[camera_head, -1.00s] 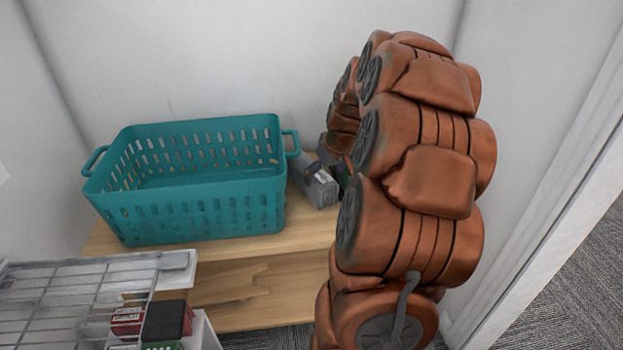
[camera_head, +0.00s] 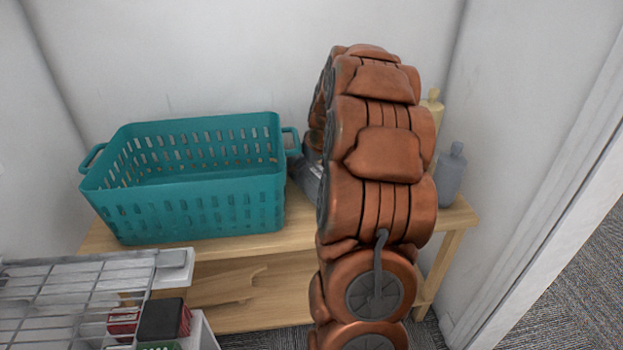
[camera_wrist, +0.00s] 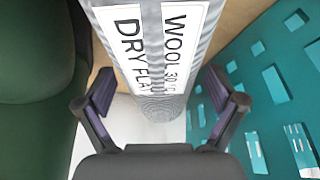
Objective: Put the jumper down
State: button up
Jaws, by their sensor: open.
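The jumper (camera_wrist: 163,107) is a grey knit bundle with a white label reading "WOOL" and "DRY FLAT". In the wrist view it lies between the two fingers of my gripper (camera_wrist: 160,92), which is open, with a gap at each side near the fingertips. In the head view a grey piece of it (camera_head: 309,181) shows at the right end of the teal basket, over the wooden bench (camera_head: 300,215). My arm hides most of it and my gripper there. I cannot tell whether it touches the bench.
The teal basket (camera_head: 195,205) stands left of the jumper; its wall (camera_wrist: 265,75) is close by my right finger. A dark green rounded thing (camera_wrist: 35,60) is at left. A grey bottle (camera_head: 451,178) and a yellowish bottle (camera_head: 432,110) stand right. A wire rack (camera_head: 70,290) is front left.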

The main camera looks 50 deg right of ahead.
jog(key=shift+w+f, duration=0.15)
jog(key=shift+f, duration=0.2)
jog(key=shift+c, duration=0.4)
jog(key=c, duration=1.6)
